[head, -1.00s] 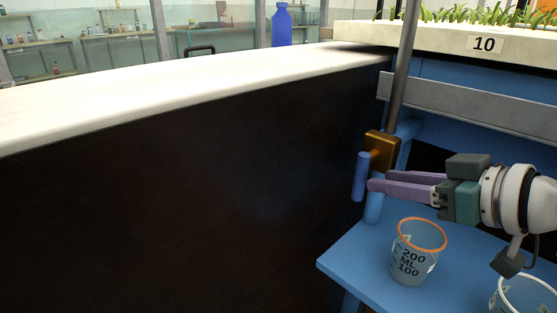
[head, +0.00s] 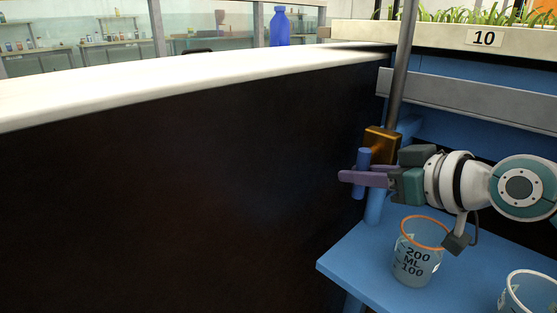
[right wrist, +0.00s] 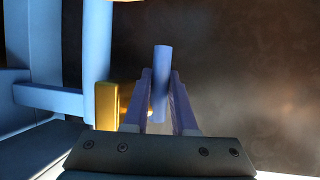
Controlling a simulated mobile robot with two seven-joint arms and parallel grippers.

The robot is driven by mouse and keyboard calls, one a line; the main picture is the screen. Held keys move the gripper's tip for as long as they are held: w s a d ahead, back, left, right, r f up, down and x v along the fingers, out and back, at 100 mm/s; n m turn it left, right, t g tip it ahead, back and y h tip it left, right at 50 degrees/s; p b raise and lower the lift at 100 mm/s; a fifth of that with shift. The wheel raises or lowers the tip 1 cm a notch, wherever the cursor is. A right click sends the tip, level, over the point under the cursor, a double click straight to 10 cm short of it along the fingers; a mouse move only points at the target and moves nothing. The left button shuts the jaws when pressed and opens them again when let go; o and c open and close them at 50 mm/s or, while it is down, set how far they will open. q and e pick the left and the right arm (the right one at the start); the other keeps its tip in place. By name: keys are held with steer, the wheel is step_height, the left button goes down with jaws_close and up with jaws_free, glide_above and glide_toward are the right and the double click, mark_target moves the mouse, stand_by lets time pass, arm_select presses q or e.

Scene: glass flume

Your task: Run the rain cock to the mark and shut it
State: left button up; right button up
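The rain cock is a brass block (head: 381,145) on a grey upright pipe (head: 404,65), with a blue bar handle (head: 362,158) standing nearly upright. My right gripper (head: 346,177) has its purple fingers on either side of the handle. In the right wrist view the handle (right wrist: 161,70) lies between the fingers, close to both; I cannot tell whether they press on it. The brass block (right wrist: 107,105) is left of them. A clear beaker (head: 417,265) with an orange rim and "200 ML 100" marks stands below. No stream or water level is clear. My left gripper is not in view.
The beaker stands on a blue shelf (head: 350,262); a second, white-rimmed vessel (head: 530,292) is cut off at the lower right. A dark panel with a white top (head: 180,85) fills the left. A planted tray labelled 10 (head: 450,35) is above.

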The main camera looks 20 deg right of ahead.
jaws_close()
stand_by(1.1)
steer(key=shift+r+p, duration=0.15)
steer(key=shift+p, duration=0.25)
steer(key=shift+s+d+r+n+g+h+p, duration=0.15)
steer(key=shift+s+r+n+g+h+p, duration=0.4)
steer(key=shift+g+p, duration=1.4)
steer(key=shift+s+d+f+m+g+h+p, duration=0.1)
steer(key=shift+s+d+g+h+p, duration=0.15)
steer(key=shift+g+h+p, duration=1.2)
steer(key=shift+s+d+r+n+g+h+p, duration=0.1)
steer(key=shift+s+r+n+g+h+p, duration=0.25)
steer(key=shift+g+p, duration=2.15)
steer(key=shift+s+f+g+b, duration=0.1)
steer(key=shift+g+b, duration=0.35)
steer(key=shift+g, duration=0.05)
